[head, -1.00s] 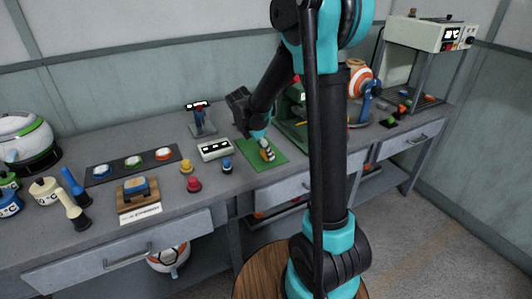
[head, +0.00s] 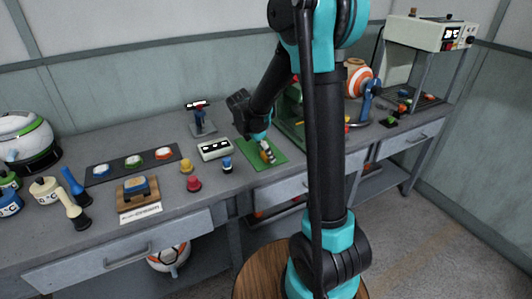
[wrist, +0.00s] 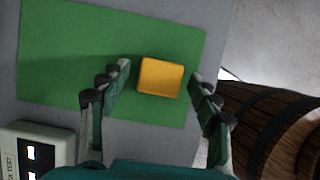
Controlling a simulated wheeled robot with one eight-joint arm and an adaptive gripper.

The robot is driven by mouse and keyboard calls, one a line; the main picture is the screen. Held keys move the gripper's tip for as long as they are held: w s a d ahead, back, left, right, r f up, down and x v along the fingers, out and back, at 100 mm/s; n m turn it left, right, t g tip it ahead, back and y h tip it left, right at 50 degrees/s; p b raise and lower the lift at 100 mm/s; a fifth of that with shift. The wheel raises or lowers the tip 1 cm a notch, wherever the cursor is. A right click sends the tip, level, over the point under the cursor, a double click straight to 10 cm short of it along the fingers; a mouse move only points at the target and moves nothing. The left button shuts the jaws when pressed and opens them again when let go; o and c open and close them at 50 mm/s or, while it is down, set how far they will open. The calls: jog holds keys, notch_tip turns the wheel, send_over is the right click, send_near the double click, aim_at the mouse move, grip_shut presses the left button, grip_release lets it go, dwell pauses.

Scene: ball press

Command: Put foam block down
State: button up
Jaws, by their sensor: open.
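The foam block (wrist: 160,77) is a small yellow-orange block lying on the green mat (wrist: 60,40) in the wrist view. My gripper (wrist: 162,85) is open, with one finger on each side of the block and a visible gap to both. In the head view my gripper (head: 267,152) is low over the green mat (head: 277,160), and the foam block (head: 266,157) is partly hidden by the fingers.
A white box with dark displays (head: 214,149) stands left of the mat. A blue button (head: 227,165), a yellow button (head: 187,167) and a red button (head: 194,184) stand near it.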

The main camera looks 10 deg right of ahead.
jog(key=v, duration=1.1)
jog(key=s+d+f+m+t+y, duration=0.1)
jog(key=s+d+f+m, duration=0.2)
jog(key=s+m, duration=0.4)
jog(key=s+d+f+m+t+y, duration=0.1)
jog(key=s+d+f+m+y, duration=0.1)
jog(key=s+f+m, duration=0.2)
jog(key=s+d+f+m+y, duration=0.1)
jog(key=s+d+f+m, duration=0.2)
jog(key=s+m, duration=0.6)
jog(key=shift+s+d+f+m+t, duration=0.3)
jog(key=shift+f+m+t, duration=0.1)
jog(key=shift+f+m, duration=0.35)
jog(key=shift+r, duration=0.1)
